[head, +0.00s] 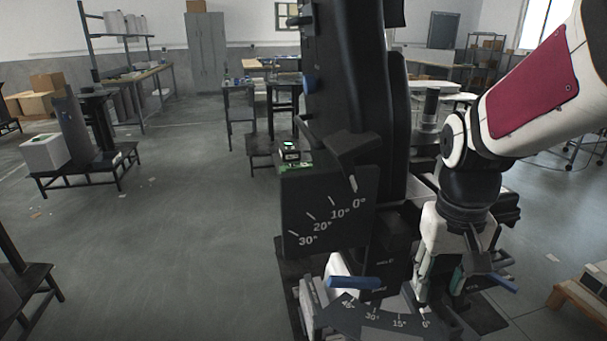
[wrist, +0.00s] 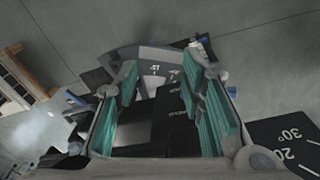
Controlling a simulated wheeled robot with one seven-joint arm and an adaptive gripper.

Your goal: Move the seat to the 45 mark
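A tall dark column machine (head: 345,80) stands in the centre of the head view. Its lower fan-shaped dial (head: 372,322) carries marks 45, 30, 15 and 0, with 45 at the left and 0 at the right. The dial also shows partly in the wrist view (wrist: 155,53). I cannot clearly pick out the seat or its pointer. A blue handle (head: 353,283) sits just above the dial. My gripper (head: 428,300) points down beside the dial's 0 end. In the wrist view its green-padded fingers (wrist: 168,82) are spread, with dark machine parts visible between and beyond them.
An upright plate (head: 328,215) marked 0°, 10°, 20° and 30° stands left of my gripper. A second blue handle (head: 500,284) sticks out at the right. A wooden pallet (head: 585,295) lies at the lower right. Open floor (head: 200,240) is at the left.

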